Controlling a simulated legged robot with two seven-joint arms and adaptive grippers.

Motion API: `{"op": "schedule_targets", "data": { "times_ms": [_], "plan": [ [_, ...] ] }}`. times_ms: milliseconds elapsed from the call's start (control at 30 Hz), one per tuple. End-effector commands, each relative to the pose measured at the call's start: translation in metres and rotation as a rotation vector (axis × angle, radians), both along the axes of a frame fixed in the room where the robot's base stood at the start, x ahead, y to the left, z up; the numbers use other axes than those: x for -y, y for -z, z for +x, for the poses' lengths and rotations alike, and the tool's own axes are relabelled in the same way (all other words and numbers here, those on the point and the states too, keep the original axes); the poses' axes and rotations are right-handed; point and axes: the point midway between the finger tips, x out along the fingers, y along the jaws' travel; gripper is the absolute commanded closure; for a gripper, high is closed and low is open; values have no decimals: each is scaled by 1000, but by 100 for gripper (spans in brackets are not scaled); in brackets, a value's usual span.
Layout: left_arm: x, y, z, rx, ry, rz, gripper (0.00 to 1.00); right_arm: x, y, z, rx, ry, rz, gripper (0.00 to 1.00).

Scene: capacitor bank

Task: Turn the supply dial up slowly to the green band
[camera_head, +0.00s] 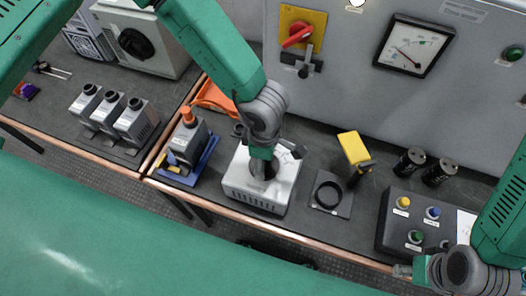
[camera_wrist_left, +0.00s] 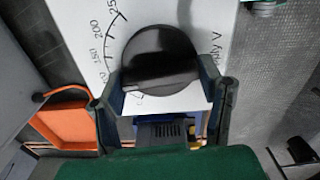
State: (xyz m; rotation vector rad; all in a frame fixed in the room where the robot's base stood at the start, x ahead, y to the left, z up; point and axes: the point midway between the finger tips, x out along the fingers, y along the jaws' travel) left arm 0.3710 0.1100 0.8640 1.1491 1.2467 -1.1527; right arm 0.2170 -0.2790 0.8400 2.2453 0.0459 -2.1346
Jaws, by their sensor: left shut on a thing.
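The supply unit is a white box with a vented front (camera_head: 235,188) on the bench in the head view. Its black round dial (camera_wrist_left: 160,58) fills the middle of the left wrist view, with printed scale numbers and a "V" around it. My left gripper (camera_head: 262,167) comes down from above, shut on the dial, one finger on each side. In the left wrist view the fingers (camera_wrist_left: 165,85) flank the knob. The dial's pointer and the green band cannot be made out. My right gripper (camera_head: 403,271) is at the lower right, away from the unit; its finger opening is unclear.
A panel meter (camera_head: 414,46) and a red switch on a yellow plate (camera_head: 301,33) are on the grey cabinet. A blue-based device (camera_head: 187,150) and an orange item (camera_head: 213,98) stand left of the unit. A button box (camera_head: 395,228) and black cylinders (camera_head: 410,160) are to the right.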

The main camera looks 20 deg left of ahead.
Motion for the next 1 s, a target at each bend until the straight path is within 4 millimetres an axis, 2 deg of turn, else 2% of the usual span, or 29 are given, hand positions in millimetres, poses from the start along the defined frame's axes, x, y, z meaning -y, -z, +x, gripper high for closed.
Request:
{"op": "schedule_targets", "data": {
  "times_ms": [33,200,733,767,800,833,1000],
  "plan": [
    [4,-6,5,11,23,-10,68,0,-6,0,0,0,0,68],
    [4,-5,5,13,84,-10,68,0,-13,0,0,0,0,68],
    [4,-4,6,14,115,-10,68,0,-15,0,0,0,0,68],
    [4,-4,6,14,115,-10,35,0,-15,0,0,0,0,68],
    [4,-4,6,14,115,-10,21,0,-15,0,0,0,0,68],
    [4,-4,5,13,115,-10,17,0,-15,0,0,0,0,68],
    [2,-2,3,8,114,-7,17,0,-15,0,0,0,0,68]
  ]
}}
